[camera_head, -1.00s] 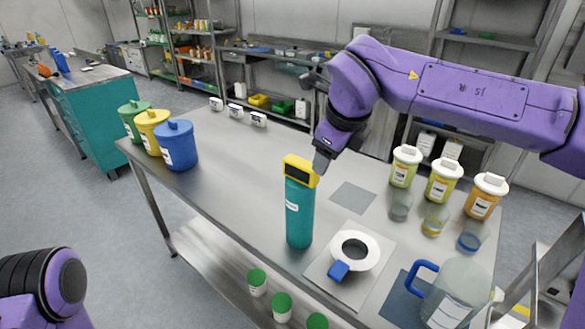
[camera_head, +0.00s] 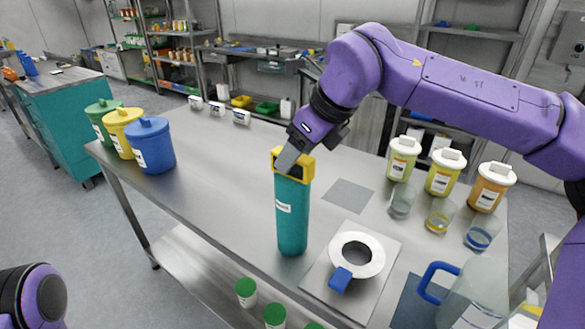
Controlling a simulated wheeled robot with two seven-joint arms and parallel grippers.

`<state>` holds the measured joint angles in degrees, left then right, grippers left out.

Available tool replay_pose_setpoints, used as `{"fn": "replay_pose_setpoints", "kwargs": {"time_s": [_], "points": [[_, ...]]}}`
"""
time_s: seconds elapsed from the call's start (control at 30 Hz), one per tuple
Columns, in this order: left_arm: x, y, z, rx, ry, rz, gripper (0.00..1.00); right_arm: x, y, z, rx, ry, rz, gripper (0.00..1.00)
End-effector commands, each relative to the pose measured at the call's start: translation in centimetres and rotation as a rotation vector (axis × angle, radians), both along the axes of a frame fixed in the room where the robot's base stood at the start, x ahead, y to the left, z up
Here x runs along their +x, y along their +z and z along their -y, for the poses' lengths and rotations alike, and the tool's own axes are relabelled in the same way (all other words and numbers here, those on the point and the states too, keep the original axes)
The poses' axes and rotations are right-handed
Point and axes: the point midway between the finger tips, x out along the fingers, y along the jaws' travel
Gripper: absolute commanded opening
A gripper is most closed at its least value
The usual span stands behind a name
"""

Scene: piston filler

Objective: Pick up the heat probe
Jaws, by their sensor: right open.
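A tall teal cylinder (camera_head: 292,220) stands upright near the front edge of the steel table. A yellow boxy head (camera_head: 308,172) sits on its top. I take this yellow head, with the teal body below it, for the heat probe; I cannot tell whether the two are one piece. My right gripper (camera_head: 291,158) is at the yellow head, pointing down at a tilt. One grey finger lies across the head's front and hides part of it; the other finger is hidden. The jaws are open, and contact cannot be told. My left arm shows at the lower left, its gripper out of view.
A white ring with a blue handle (camera_head: 340,279) lies on a plate right of the cylinder. Lidded jars (camera_head: 443,172), glass beakers and a blue-handled jug (camera_head: 476,292) stand at the right. Coloured canisters (camera_head: 152,146) stand at the left. The table's middle is clear.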

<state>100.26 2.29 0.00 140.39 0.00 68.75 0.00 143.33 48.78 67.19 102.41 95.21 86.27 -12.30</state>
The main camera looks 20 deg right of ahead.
Motion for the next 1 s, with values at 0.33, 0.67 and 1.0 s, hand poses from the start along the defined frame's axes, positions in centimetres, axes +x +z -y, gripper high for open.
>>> {"fn": "replay_pose_setpoints", "kwargs": {"time_s": [0.33, 0.67, 1.0], "points": [[0.0, 0.2, 0.0, 0.000, 0.000, 0.000, 0.43, 0.9, -2.0, -0.7, 0.001, 0.000, 0.001, 0.62], [0.0, 0.2, 0.0, 0.000, 0.000, 0.000, 0.43, 0.9, -1.9, -0.7, 0.000, 0.000, 0.001, 0.00], [0.0, 0.3, 0.0, 0.000, 0.000, 0.000, 0.43, 1.0, -0.3, -0.7, -0.001, -0.001, 0.004, 0.00]]}}
